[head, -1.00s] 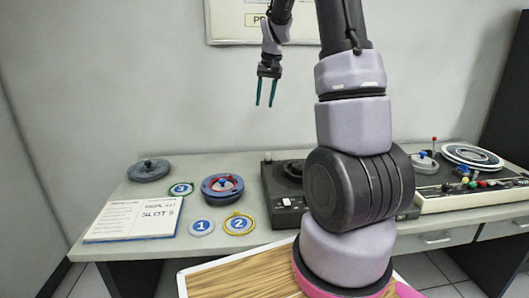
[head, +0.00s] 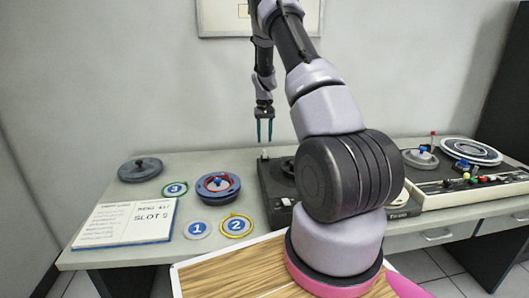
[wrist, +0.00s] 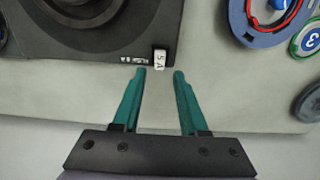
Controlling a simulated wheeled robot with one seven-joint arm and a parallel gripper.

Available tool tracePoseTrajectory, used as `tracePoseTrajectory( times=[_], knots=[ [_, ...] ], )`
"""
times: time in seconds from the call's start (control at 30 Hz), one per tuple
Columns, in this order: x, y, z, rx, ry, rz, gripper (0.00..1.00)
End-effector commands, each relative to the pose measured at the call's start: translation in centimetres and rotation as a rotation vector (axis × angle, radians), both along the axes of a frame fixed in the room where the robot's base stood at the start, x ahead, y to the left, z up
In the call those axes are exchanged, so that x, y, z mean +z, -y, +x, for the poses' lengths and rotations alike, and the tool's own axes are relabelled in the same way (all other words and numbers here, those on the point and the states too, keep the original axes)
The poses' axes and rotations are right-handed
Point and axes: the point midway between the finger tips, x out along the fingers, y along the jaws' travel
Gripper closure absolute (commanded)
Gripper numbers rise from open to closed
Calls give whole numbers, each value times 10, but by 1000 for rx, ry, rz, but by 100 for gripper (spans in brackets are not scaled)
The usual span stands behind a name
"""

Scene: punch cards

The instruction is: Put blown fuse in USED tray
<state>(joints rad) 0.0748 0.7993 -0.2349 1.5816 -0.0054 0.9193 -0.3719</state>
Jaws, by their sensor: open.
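My gripper (head: 264,141) is open and empty, pointing down above the back left corner of a black device. In the wrist view its teal fingers (wrist: 158,72) are parted. A small white block marked "5A" (wrist: 160,57), which looks like a fuse, stands at the device's edge, just ahead of the gap between the fingertips and not between them. In the head view a small white piece (head: 264,154) shows right below the fingers. I cannot make out any tray marked USED.
The black device (head: 268,190) sits mid-bench. To its left are a blue round holder (head: 217,198), discs numbered 1 (head: 198,229), 2 (head: 236,226) and 3 (head: 174,189), a grey round lid (head: 140,170) and an open booklet (head: 125,222). A control console (head: 450,190) stands right.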

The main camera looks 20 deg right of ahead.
Motion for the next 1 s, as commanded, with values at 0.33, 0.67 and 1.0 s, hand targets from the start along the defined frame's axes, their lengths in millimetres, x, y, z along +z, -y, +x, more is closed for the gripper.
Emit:
tracePoseTrajectory(
  times=[0.33,0.67,1.0],
  knots=[
    [-41,0,-1,1,-1,0,57],
    [-57,0,0,0,0,0,57],
    [-57,0,0,0,0,0,84]
  ],
)
